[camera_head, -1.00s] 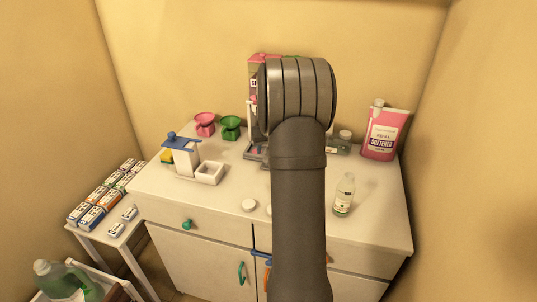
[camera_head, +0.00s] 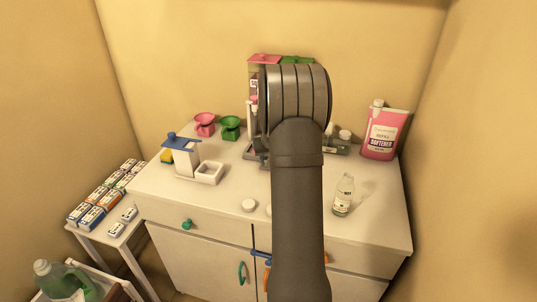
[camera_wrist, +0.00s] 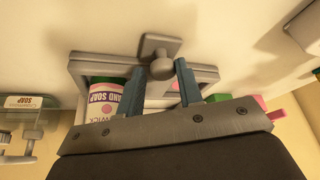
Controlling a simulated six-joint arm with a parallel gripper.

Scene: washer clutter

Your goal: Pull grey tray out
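The grey tray shows in the wrist view (camera_wrist: 92,66) as a shallow frame with a grey knob (camera_wrist: 161,67) on a square plate at its near side. A pink-and-white hand soap container (camera_wrist: 104,98) and green items show in or behind it. My gripper (camera_wrist: 159,75) is open, with one teal finger on each side of the knob; I cannot tell whether they touch it. In the head view a corner of the tray (camera_head: 250,153) shows left of my arm on the cabinet top. The knob and my fingers are hidden there behind my arm.
A pink softener pouch (camera_head: 382,134) and a clear bottle (camera_head: 343,195) stand to the right. White round pieces (camera_head: 249,205) lie in front.

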